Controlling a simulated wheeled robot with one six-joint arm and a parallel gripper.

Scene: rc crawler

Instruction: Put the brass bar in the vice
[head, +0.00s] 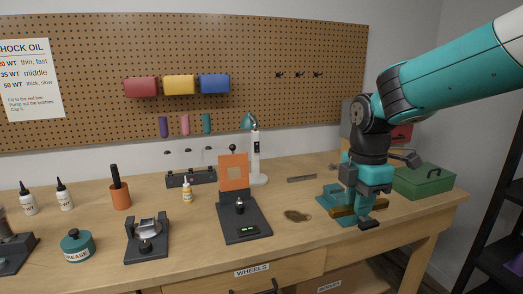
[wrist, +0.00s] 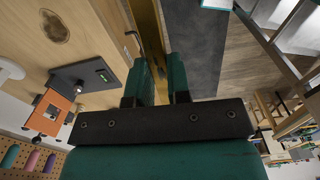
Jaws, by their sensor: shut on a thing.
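The brass bar (head: 344,211) is a long gold-coloured piece low at the right part of the bench, lying roughly level. My gripper (head: 366,210) is shut on it, pointing down. In the wrist view the bar (wrist: 148,28) runs up from between the two green fingers of my gripper (wrist: 160,72). The teal vice (head: 327,200) stands on the bench right beside and behind the bar, partly hidden by my gripper and the bar. I cannot tell whether the bar lies between the vice's jaws or in front of them.
A green toolbox (head: 424,181) stands close to the right of my gripper. A dark stand with an orange plate (head: 234,172) and a lamp (head: 257,160) are to the left. A brown stain (head: 297,215) marks the bench left of the vice. The bench's front edge is close.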

